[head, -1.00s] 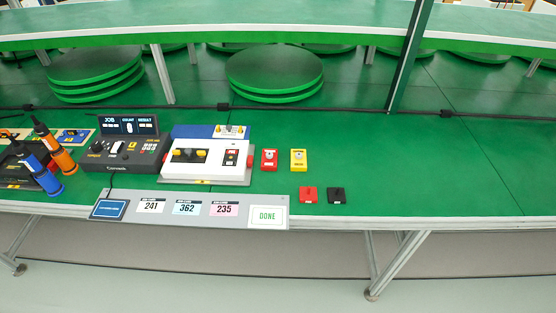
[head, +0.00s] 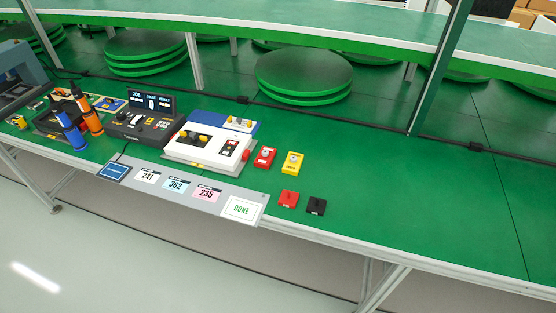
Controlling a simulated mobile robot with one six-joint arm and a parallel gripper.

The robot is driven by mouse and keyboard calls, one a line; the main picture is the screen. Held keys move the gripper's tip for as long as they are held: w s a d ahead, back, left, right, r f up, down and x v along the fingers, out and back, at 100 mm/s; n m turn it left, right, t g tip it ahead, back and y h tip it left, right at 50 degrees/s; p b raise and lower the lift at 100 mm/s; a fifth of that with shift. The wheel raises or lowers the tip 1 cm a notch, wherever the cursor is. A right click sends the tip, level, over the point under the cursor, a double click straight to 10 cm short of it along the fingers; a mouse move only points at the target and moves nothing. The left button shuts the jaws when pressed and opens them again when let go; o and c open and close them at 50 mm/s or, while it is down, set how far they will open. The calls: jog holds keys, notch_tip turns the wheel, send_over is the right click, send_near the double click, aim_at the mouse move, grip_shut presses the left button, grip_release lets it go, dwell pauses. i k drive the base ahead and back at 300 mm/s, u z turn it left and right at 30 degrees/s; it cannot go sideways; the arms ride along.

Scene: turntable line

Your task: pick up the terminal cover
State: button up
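A small red piece (head: 288,198) and a small black piece (head: 316,206) lie side by side on the green table near its front edge. Both have a raised part on top. A red box (head: 265,158) and a yellow box (head: 293,164) stand behind them, each with a light round part on its face. No label tells me which of these is the terminal cover. My gripper is not in view.
A white unit (head: 205,152) with yellow knobs and a dark control box (head: 142,128) stand to the left. Blue (head: 70,132) and orange (head: 90,116) tools stand farther left. A card strip (head: 130,176) runs along the front edge. The table at right is clear.

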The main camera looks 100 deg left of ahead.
aim_at(262, 162)
jog(key=z, duration=0.05)
jog(key=i, duration=0.2)
jog(key=u, duration=0.3)
jog(key=k, duration=0.2)
jog(key=u, duration=3.1)
jog(key=k, duration=0.25)
jog(key=u, duration=1.55)
